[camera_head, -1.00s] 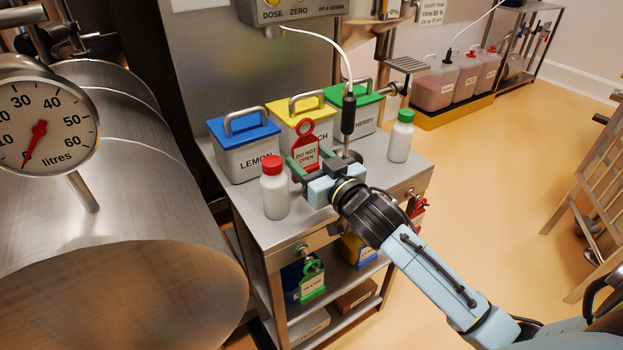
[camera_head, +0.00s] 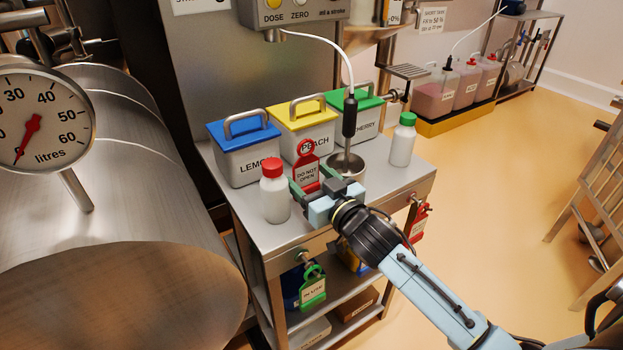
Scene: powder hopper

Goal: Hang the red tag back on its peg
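A red tag (camera_head: 306,174) with a ring top and a white "DO NOT OPEN" label stands upright in front of the yellow-lidded peach box. My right gripper (camera_head: 313,184) has its green fingers on either side of this tag and appears shut on it, above the cart top. The finger contact is small and hard to see. A second red tag (camera_head: 419,223) hangs at the cart's right end, by a peg-like knob. A green tag (camera_head: 313,291) hangs from a peg (camera_head: 304,257) on the cart's front. I see no bare peg clearly. My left gripper is out of view.
The steel cart top (camera_head: 283,235) holds a red-capped bottle (camera_head: 274,197), a green-capped bottle (camera_head: 402,143), and blue (camera_head: 243,157), yellow (camera_head: 305,130) and green-lidded (camera_head: 366,126) boxes. A big steel drum fills the left.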

